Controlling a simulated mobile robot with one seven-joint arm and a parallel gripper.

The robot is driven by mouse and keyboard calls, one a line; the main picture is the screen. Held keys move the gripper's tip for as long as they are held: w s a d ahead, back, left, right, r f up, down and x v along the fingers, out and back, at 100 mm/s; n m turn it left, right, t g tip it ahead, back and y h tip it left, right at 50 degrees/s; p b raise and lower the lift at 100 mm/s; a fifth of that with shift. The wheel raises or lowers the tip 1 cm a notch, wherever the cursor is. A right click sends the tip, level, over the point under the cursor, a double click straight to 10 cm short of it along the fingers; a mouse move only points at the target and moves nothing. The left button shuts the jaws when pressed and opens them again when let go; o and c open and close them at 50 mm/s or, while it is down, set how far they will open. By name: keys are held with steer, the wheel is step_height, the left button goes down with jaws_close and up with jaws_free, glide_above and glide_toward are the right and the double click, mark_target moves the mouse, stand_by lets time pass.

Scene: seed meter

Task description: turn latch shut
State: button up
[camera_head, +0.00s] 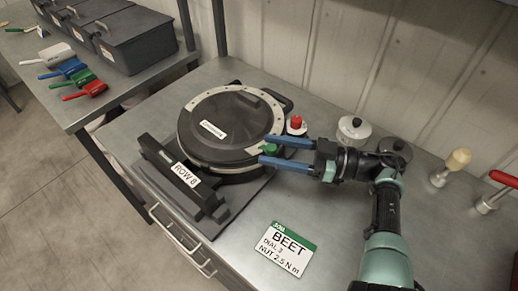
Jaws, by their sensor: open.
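The seed meter (212,120) is a round black-lidded housing with a pale marked ring, on a dark base on the metal bench. A black handle-like part (284,103) shows at the lid's upper right.
A dark bar marked "ROW 8" (185,175) stands in front of the meter. A "BEET" card (284,250) lies in front.

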steer(key=s+d+b, duration=0.1)
steer(key=d+b, duration=0.3)
steer(key=d, duration=0.4)
steer(key=shift+s+d, duration=0.3)
steer(key=shift+d, duration=0.05)
